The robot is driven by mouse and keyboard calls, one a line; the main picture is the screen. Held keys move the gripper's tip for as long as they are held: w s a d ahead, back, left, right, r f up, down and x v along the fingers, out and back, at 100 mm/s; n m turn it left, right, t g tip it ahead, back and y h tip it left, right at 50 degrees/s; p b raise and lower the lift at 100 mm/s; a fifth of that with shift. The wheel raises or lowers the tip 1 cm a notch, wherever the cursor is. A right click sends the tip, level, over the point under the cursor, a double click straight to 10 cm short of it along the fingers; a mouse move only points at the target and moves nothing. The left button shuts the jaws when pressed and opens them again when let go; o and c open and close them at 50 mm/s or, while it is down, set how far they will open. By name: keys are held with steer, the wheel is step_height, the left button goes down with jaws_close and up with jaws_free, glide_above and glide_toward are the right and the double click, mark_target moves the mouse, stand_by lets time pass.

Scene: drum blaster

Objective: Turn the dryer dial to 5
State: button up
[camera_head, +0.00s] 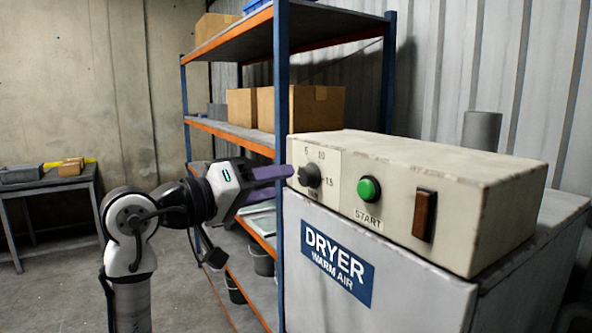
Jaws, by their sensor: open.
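The dryer dial (310,176) is a dark round knob on the left of the cream control box (400,190). Marks around it read about 5 at upper left, 10 at top and 15 at right; small lettering below is hard to read. Where the dial points is too small to tell. My gripper (290,172) reaches in from the left with its purple fingers pointing at the dial. It is open with nothing seen between the fingers. The fingertips are close to the dial's left side; I cannot tell whether they touch it.
Right of the dial are a green START button (368,189) and a brown switch (424,215). The box sits on a grey cabinet (400,300) labelled DRYER WARM AIR. A blue and orange shelf (281,80) stands close behind my gripper. A table (45,187) is far left.

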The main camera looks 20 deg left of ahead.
mark_target(302, 179)
steer(key=p+x, duration=0.1)
steer(key=x, duration=0.4)
steer(key=shift+w+d, duration=0.15)
steer(key=shift+w, duration=0.15)
steer(key=c, duration=1)
steer(key=shift+f+m, duration=0.1)
steer(key=shift+m, duration=0.3)
steer(key=shift+f+m+b, duration=0.1)
steer(key=shift+m+b, duration=0.9)
steer(key=m+b, duration=0.2)
steer(key=m, duration=0.1)
steer(key=shift+f+m+t+h, duration=0.1)
steer(key=shift+m+t+h, duration=0.2)
steer(key=shift+m+h, duration=0.1)
steer(key=m+b, duration=0.3)
steer(key=m, duration=0.2)
steer(key=shift+m+h, duration=0.4)
